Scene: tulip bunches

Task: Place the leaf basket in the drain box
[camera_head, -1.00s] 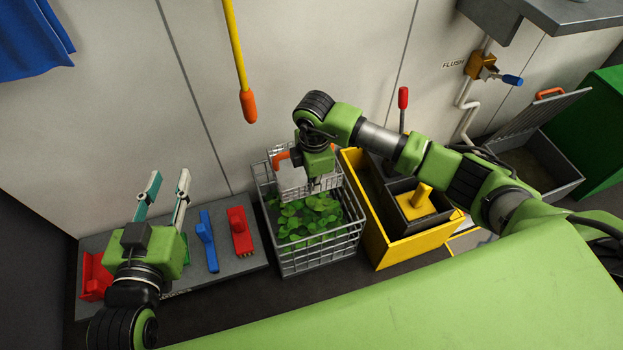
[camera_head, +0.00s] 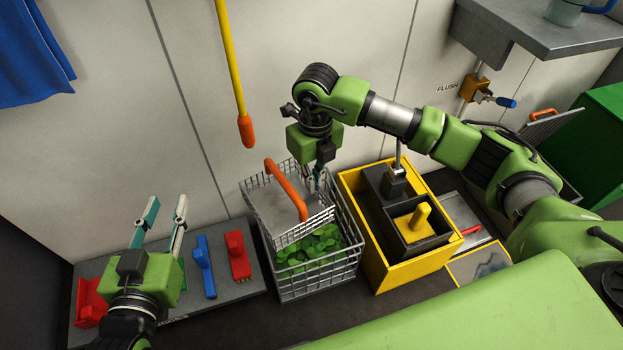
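The wire leaf basket (camera_head: 318,281), with green leaves (camera_head: 312,244) inside, stands on the dark floor. A smaller tilted wire-mesh piece with a grey panel (camera_head: 285,207) and an orange handle (camera_head: 287,187) sits in its upper back part. My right gripper (camera_head: 320,180) points down at the basket's back, beside the panel. Its fingertips are partly hidden, so I cannot tell whether it grips anything. My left gripper (camera_head: 158,222) is open and empty above the grey slab at left. A grey box with an orange-handled grate (camera_head: 550,125), possibly the drain box, is mostly hidden behind my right arm.
A yellow box (camera_head: 408,262) with dark compartments and a yellow handle stands right of the basket. Blue (camera_head: 204,266) and red (camera_head: 237,255) blocks lie on the grey slab (camera_head: 225,287). A yellow pole (camera_head: 230,70) hangs above. A green bin (camera_head: 600,140) is far right.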

